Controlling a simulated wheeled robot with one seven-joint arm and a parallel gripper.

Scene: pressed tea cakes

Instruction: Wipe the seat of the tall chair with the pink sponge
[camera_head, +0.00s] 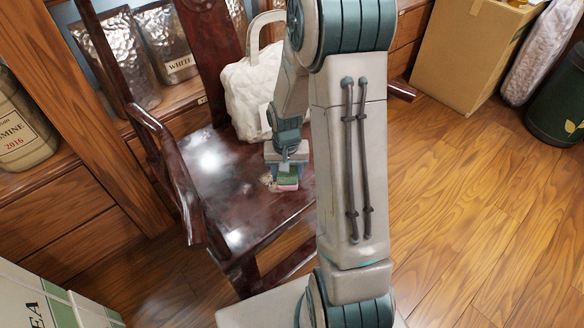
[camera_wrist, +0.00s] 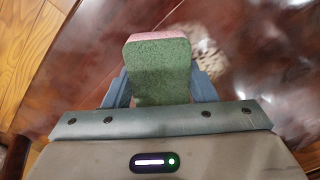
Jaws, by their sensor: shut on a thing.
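The tall chair is dark red-brown glossy wood, and its seat (camera_head: 222,193) lies in the middle left of the head view. My gripper (camera_head: 287,170) is shut on the pink sponge (camera_head: 288,183), low at the right front part of the seat. In the wrist view the sponge (camera_wrist: 160,68) shows a green face and a pink edge between my gripper's fingers (camera_wrist: 160,92). A pale, mottled smudge (camera_wrist: 207,52) lies on the seat just beyond the sponge. I cannot tell whether the sponge touches the seat. My arm hides the seat's right side.
A white cloth bag (camera_head: 250,92) stands at the back of the seat. The chair's armrest (camera_head: 168,165) rises at the left. Shelves with metallic pouches (camera_head: 165,45) stand behind. A cardboard box (camera_head: 470,50) and a dark green bin (camera_head: 560,100) stand right; the wooden floor (camera_head: 470,210) is clear.

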